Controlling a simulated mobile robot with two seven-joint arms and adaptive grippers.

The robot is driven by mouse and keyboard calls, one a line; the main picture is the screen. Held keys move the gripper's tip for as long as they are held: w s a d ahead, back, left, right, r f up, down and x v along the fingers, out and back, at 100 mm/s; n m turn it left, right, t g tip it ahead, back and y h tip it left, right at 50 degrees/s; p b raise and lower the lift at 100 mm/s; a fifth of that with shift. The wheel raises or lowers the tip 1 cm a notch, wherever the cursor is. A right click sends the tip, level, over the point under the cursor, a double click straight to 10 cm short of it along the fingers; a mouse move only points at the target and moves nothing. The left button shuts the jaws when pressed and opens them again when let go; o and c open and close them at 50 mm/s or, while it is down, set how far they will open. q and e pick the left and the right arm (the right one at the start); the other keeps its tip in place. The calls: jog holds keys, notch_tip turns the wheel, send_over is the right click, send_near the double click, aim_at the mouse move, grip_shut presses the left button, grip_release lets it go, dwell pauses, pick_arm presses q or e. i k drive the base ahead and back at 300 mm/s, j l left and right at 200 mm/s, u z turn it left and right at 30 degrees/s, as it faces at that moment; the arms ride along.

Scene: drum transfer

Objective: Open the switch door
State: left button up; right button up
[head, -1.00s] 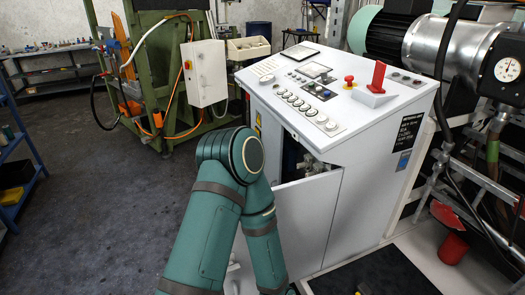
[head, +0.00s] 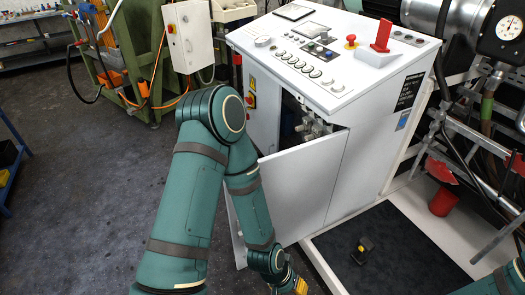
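The white switch cabinet (head: 372,150) stands in the middle of the head view. Its white front door (head: 303,183) stands partly open, its left edge swung out toward me. Above the door's top edge, metal fittings (head: 314,127) show in the dark interior. My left arm bends down in front of the door's left part and hides some of it. My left gripper (head: 292,284) is at the bottom edge of the picture, low in front of the door; its fingers are mostly cut off, and contact with the door cannot be told. My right gripper is not in view.
The cabinet's sloping panel holds buttons and a red switch (head: 381,35). A dark floor mat (head: 400,262) with a small yellow-and-black object (head: 362,250) lies at the lower right. Pipes and a red funnel-like part (head: 442,200) stand right. Grey floor at left is clear.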

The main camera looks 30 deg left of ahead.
aim_at(264, 126)
jog(key=k+j+z, duration=0.1)
jog(key=j, duration=0.4)
jog(key=k+j, duration=0.1)
jog(key=j, duration=0.35)
jog(key=j+z, duration=0.15)
jog(key=j, duration=0.35)
jog(key=k+j+z, duration=0.1)
jog(key=j, duration=0.35)
jog(key=j+z, duration=0.1)
jog(key=j, duration=0.4)
jog(key=k+j+z, duration=0.1)
jog(key=j, duration=0.35)
jog(key=i+j+z, duration=0.1)
jog(key=j, duration=0.4)
jog(key=i+j+z, duration=0.1)
jog(key=j, duration=0.35)
jog(key=i+j, duration=0.2)
jog(key=i+j+z, duration=0.15)
jog(key=j, duration=0.25)
jog(key=i+j, duration=0.2)
jog(key=i+j+z, duration=0.1)
jog(key=i+j, duration=0.45)
jog(key=j, duration=0.2)
jog(key=i+z, duration=0.1)
jog(key=i, duration=0.55)
